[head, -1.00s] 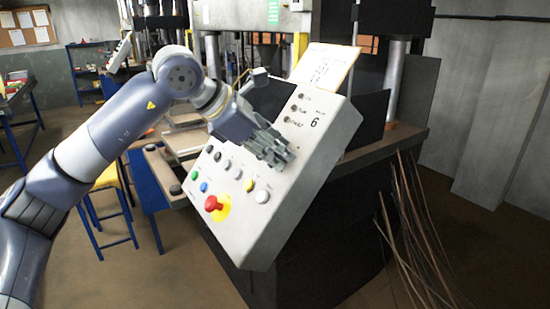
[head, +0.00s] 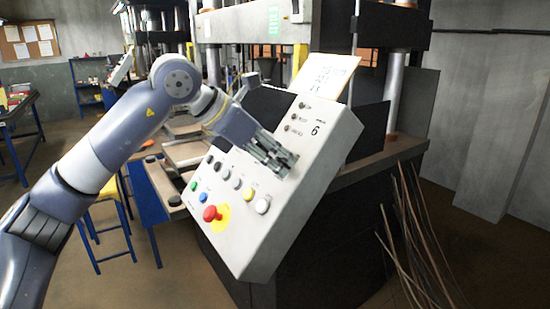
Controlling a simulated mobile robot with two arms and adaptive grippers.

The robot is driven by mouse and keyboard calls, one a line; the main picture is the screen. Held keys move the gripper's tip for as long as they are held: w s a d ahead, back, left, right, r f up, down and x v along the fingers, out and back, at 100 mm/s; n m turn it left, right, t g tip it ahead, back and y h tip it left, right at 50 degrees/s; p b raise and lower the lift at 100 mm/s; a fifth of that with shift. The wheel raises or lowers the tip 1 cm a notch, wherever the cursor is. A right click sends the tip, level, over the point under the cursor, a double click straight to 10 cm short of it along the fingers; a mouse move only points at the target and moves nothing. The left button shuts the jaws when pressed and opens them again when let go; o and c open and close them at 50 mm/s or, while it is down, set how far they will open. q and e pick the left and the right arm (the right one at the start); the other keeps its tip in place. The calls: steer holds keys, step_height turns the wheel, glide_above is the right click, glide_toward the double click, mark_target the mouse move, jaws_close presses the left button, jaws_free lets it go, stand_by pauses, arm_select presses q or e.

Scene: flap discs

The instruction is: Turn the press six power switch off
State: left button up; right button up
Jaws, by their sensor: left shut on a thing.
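The press six control panel (head: 290,222) is a tilted light grey box marked with a 6 in the head view. My left gripper (head: 281,165) is at the middle of its face, below the small indicator lamps, with its fingers pointing at the panel. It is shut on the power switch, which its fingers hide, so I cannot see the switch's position. My right gripper is not in view.
Several buttons line the panel's lower left, with a red mushroom button (head: 211,213) on a yellow plate. A paper sheet (head: 325,73) stands on the panel's top edge. A blue stool (head: 108,225) stands at the left.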

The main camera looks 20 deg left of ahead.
arm_select(q)
steer(key=o, duration=1)
steer(key=shift+o, duration=0.2)
steer(key=v, duration=1.2)
